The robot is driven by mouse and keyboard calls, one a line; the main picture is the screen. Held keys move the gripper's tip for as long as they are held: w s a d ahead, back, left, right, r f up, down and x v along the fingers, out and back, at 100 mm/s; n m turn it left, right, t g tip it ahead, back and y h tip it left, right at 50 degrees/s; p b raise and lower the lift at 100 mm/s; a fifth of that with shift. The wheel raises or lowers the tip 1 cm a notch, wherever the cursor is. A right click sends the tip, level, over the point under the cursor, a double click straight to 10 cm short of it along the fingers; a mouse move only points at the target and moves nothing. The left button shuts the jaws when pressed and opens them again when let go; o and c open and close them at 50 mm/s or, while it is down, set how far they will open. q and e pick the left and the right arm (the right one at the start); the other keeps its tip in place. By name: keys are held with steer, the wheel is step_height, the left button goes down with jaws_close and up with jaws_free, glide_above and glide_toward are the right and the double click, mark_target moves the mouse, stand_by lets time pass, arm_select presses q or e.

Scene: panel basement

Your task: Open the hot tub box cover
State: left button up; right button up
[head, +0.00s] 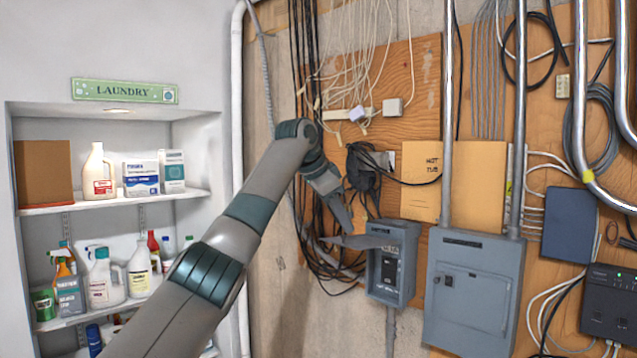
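The hot tub box is a small grey box (412,262) on the wooden board, below a tan panel marked HOT TUB (421,190). Its front shows a recessed face with a dark switch-like part and small lettering. A grey upper part slopes over the top; I cannot tell how far the cover is raised. My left gripper (356,238) reaches down to the box's upper left edge, its tip overlapping the top in the head view. Whether it touches the cover, and how far its fingers are apart, is unclear. My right gripper is not in view.
A larger grey electrical box (472,295) stands right of the hot tub box, with vertical conduits (447,110) above. Black cables (318,262) hang at the left. A blue box (569,225) is farther right. Laundry shelves (122,200) with bottles fill the left wall.

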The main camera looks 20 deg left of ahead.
arm_select(q)
steer(key=b+v, duration=0.3)
steer(key=v, duration=1.1)
steer(key=shift+s+r+b, duration=0.25)
steer(key=shift+r+b, duration=0.05)
steer(key=shift+a, duration=0.1)
